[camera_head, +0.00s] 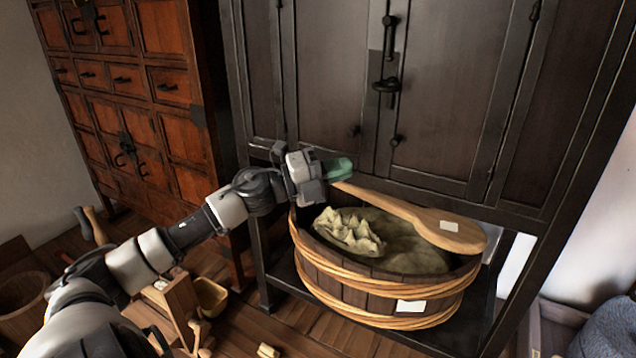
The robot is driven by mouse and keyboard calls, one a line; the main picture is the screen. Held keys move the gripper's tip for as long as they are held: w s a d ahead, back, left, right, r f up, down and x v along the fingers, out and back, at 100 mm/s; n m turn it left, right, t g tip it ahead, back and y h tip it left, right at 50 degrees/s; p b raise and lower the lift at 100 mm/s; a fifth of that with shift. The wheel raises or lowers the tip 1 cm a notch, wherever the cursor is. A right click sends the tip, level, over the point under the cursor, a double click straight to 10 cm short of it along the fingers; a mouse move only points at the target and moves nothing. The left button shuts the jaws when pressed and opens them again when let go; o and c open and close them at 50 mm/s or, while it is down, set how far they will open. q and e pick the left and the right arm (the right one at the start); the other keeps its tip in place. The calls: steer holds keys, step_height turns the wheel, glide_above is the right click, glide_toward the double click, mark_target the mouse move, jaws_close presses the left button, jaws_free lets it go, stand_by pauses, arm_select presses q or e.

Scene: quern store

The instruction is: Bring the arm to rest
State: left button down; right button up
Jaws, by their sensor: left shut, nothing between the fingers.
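My left arm reaches in from the lower left. My left gripper (337,169), with greenish fingers, is shut and empty. It is in front of the dark cabinet's lower edge, by the back left rim of a wooden tub (345,295). A wooden paddle (440,226) lies across the tub, its handle end close to the fingertips; I cannot tell whether they touch. A pale green cloth sack (350,235) lies in the tub. My right gripper is not in view.
The dark cabinet (440,100) stands behind the tub, its doors closed. A reddish drawer chest (150,90) stands at the left. Small wooden things, among them a box (180,300) and a yellowish scoop (210,296), are on the floor near my arm. A grey bundle (608,330) is at the lower right.

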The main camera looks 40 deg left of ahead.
arm_select(q)
steer(key=b+v, duration=0.1)
steer(key=v, duration=0.3)
steer(key=shift+s+a, duration=0.1)
steer(key=shift+s, duration=0.05)
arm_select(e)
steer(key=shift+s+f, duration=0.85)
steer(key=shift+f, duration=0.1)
